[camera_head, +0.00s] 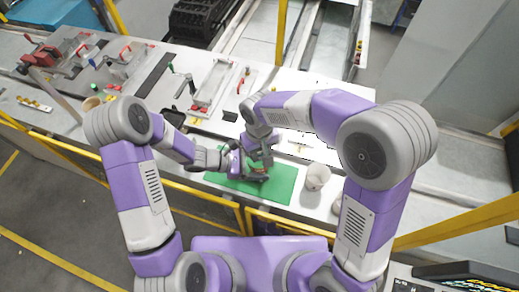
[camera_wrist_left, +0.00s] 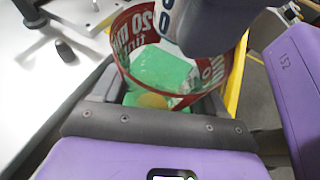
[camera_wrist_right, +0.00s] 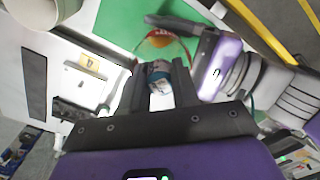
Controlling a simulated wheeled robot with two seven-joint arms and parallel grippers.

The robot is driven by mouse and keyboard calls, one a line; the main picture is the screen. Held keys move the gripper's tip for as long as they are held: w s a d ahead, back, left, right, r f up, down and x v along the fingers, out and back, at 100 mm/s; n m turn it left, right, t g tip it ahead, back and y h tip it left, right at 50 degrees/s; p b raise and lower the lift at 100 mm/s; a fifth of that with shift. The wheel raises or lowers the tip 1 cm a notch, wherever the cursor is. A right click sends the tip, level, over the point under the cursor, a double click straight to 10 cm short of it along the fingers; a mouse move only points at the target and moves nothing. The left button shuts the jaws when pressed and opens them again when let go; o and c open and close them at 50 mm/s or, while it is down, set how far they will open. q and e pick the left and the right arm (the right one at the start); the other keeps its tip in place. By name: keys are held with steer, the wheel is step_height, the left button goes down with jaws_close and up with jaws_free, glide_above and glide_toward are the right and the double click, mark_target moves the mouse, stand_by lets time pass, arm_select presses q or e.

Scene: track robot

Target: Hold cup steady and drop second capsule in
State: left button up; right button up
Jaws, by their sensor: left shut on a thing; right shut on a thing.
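A clear cup with red and white print (camera_wrist_left: 135,55) is between the fingers of my left gripper (camera_wrist_left: 150,105), which is shut on it. A yellowish thing (camera_wrist_left: 152,100) shows through the cup's bottom. My right gripper (camera_wrist_right: 160,85) is shut on a small blue-and-white capsule (camera_wrist_right: 160,72). In the left wrist view the capsule (camera_wrist_left: 195,25) looms large over the cup's mouth; I cannot tell if it is inside the rim. The cup's red rim (camera_wrist_right: 150,35) shows just beyond the capsule in the right wrist view. In the head view the right gripper (camera_head: 260,150) hides much of the cup.
A green mat (camera_head: 282,188) lies under the grippers on the white table. A white cup (camera_head: 316,178) stands at the mat's right edge. A clamp fixture (camera_head: 205,95) and several tools lie farther back. A yellow rail (camera_head: 220,208) runs along the table's near side.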

stand_by(0.4)
steer(key=o, duration=1.1)
stand_by(0.6)
steer(key=shift+r, duration=0.15)
stand_by(0.8)
steer(key=shift+r, duration=2.9)
arm_select(q)
steer(key=o, duration=1.2)
steer(key=shift+a, duration=0.1)
